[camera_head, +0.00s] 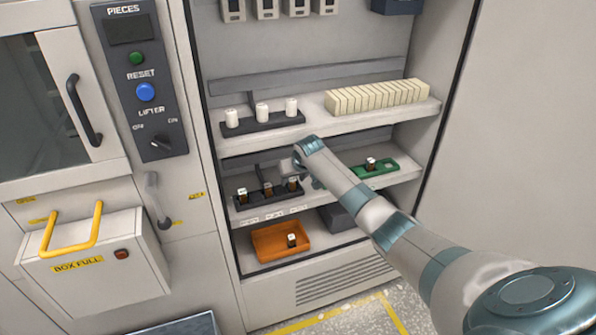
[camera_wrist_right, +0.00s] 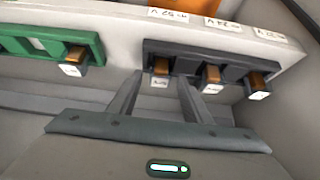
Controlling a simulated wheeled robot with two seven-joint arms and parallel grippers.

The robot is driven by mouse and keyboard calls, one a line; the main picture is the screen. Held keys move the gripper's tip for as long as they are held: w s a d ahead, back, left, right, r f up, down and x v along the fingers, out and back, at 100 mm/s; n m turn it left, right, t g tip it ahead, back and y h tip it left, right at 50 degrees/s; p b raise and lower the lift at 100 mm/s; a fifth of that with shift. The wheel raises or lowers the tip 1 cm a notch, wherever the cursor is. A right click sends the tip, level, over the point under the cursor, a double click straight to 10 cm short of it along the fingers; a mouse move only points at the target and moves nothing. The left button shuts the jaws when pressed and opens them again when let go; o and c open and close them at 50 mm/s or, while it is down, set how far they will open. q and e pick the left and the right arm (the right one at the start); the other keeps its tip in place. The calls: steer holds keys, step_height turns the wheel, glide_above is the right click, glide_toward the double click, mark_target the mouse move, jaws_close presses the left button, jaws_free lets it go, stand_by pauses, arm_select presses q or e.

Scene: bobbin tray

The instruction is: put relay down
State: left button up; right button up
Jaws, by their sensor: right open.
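Three small relays with dark-brown bodies and white ends stand in the dark tray (camera_head: 254,203) on the middle shelf. The right-hand relay (camera_head: 292,184) is beside my right gripper (camera_head: 294,168) in the head view. In the right wrist view, the open fingers (camera_wrist_right: 160,82) point at this relay (camera_wrist_right: 160,68), one on each side; whether they touch it I cannot tell. The other two relays are the middle one (camera_head: 267,189) and the left one (camera_head: 242,196). Another relay (camera_head: 370,164) is in the green tray (camera_head: 384,167) to the right. My left gripper is out of view.
An orange bin (camera_head: 266,242) with one dark piece (camera_head: 291,240) sits on the lower shelf, beside a dark grey box (camera_head: 338,217). The shelf above holds white bobbins (camera_head: 262,112) and a row of cream blocks (camera_head: 375,97), close over my gripper.

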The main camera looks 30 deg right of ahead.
steer(key=shift+s+r, duration=0.2)
steer(key=shift+r, duration=0.1)
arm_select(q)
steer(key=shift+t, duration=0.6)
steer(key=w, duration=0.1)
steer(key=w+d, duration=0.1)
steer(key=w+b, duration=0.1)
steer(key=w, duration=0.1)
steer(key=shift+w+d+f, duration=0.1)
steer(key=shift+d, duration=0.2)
arm_select(e)
steer(key=v, duration=1)
steer(key=shift+s+r, duration=0.25)
steer(key=shift+r, duration=0.05)
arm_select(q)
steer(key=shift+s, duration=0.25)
arm_select(e)
steer(key=shift+a, duration=0.1)
